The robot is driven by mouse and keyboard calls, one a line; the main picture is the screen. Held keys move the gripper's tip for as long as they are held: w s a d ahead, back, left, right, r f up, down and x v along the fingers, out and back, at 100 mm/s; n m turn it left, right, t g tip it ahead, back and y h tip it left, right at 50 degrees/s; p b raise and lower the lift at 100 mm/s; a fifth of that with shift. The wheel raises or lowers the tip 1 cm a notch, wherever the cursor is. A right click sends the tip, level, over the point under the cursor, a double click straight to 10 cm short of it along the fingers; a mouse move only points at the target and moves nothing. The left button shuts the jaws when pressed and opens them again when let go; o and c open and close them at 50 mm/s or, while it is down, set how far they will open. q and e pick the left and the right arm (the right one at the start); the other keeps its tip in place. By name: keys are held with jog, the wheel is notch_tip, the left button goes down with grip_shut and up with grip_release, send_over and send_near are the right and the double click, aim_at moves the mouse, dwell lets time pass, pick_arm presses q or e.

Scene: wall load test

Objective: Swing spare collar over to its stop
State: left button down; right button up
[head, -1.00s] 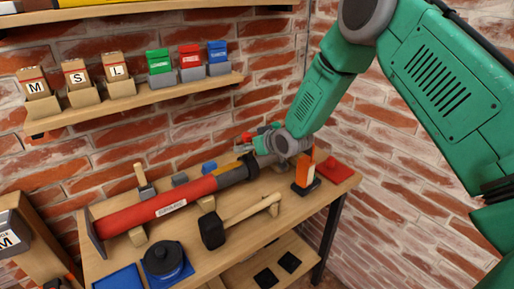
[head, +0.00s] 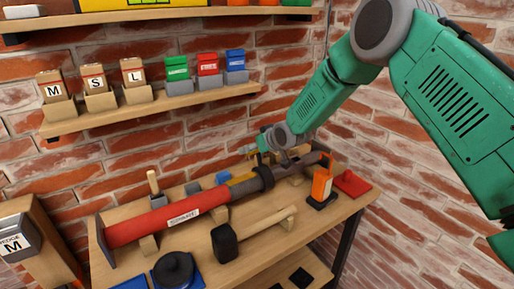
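The stop cannot be made out. My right arm reaches in from the right, its wrist behind the tube's grey end. My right gripper (head: 258,147) is small and partly hidden by the wrist, near the wall; its fingers are not clear. My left gripper is not in view.
A black mallet (head: 225,243) lies in front of the tube. A black lidded pot (head: 175,270) is at the front left. An orange item (head: 321,184) and a red item (head: 351,183) are at the right end. A box shelf (head: 150,111) hangs on the brick wall.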

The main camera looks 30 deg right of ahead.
jog(key=shift+s+a+f, duration=0.1)
jog(key=shift+s+f, duration=0.2)
jog(key=shift+f, duration=0.3)
jog(key=o, duration=1.6)
jog(key=shift+w+f, duration=0.1)
jog(key=shift+w, duration=0.05)
jog(key=shift+w+r, duration=0.1)
jog(key=shift+r, duration=0.2)
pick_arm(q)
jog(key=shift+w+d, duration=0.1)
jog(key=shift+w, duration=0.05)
pick_arm(e)
jog(key=v, duration=1)
jog(key=shift+s+d+r, duration=0.15)
jog(key=shift+s+d, duration=0.1)
jog(key=shift+s, duration=0.05)
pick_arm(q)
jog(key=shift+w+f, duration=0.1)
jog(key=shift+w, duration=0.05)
